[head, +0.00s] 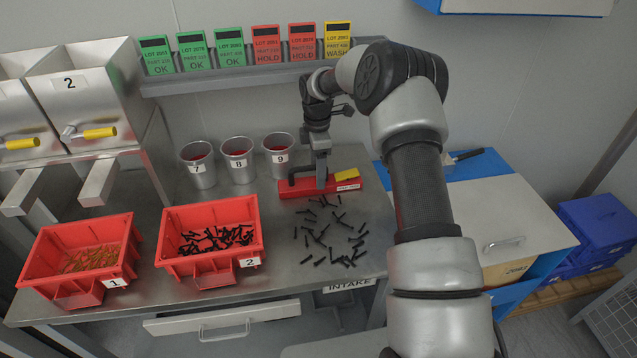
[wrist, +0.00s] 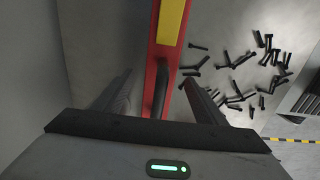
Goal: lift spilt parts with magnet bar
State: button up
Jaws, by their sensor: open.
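The red magnet bar (head: 290,189) lies on the steel bench near the back wall, with a yellow patch at its right end and a black handle on top. My gripper (head: 321,180) is at the bar, pointing down, with its fingers open. In the wrist view the red bar (wrist: 151,75) runs between my two fingers (wrist: 160,95), and the black handle (wrist: 160,88) stands between them without visible grip. The spilt black parts (head: 330,235) lie scattered on the bench in front of the bar. They also show at the right of the wrist view (wrist: 245,75).
Red bin 2 (head: 213,267) holds black parts, and red bin 1 (head: 73,292) holds orange-brown parts. Cups 7, 8 and 9 (head: 238,172) stand left of the bar. A rack of green, red and yellow cards (head: 235,72) hangs behind. A white-lidded box (head: 490,215) stands at right.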

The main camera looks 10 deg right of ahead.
notch_tip(320, 180, down, 3)
jog(key=shift+f, duration=0.15)
grip_shut()
dwell(0.4)
